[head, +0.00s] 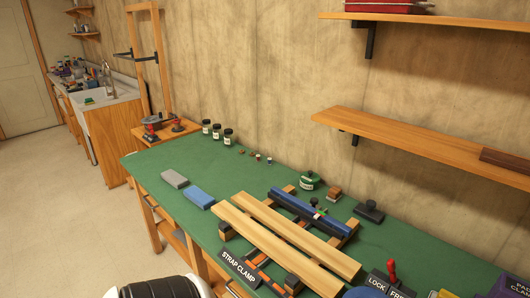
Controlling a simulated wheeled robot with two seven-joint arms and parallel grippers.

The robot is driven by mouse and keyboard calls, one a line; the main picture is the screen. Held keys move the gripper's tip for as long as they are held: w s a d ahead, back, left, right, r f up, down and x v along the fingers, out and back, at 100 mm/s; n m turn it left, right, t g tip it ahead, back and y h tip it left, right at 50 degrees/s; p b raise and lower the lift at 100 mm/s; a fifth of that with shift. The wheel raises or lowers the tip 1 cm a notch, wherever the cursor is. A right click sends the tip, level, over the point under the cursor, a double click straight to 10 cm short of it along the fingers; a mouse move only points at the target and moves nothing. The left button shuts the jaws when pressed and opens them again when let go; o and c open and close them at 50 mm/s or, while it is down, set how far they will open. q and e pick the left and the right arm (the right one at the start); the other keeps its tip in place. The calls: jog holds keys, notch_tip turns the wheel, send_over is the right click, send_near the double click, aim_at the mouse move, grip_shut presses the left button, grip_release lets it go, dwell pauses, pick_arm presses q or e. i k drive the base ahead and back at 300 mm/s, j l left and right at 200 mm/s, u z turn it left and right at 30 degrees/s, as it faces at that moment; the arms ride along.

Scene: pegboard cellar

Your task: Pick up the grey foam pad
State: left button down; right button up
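The grey foam pad (174,179) lies flat on the green bench top (150,163), near its front left edge. A blue pad (200,197) of similar shape lies just to the right of it and nearer to me, with a small gap between. Nothing covers the grey pad and nothing touches it. Neither of my grippers shows in the head view. A white and black rounded part, probably mine, shows at the bottom edge.
Long wooden boards (280,237) rest on a strap clamp frame right of the pads. Several small jars (217,132) stand at the back by the wall. A wooden shelf (420,142) overhangs the right side.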

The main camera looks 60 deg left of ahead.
aim_at(179, 181)
jog(key=u, duration=2.65)
jog(key=z, duration=0.3)
jog(key=i+j+z, duration=0.3)
jog(key=z, duration=0.15)
jog(key=i+j+z, duration=0.2)
jog(key=j+z, duration=0.2)
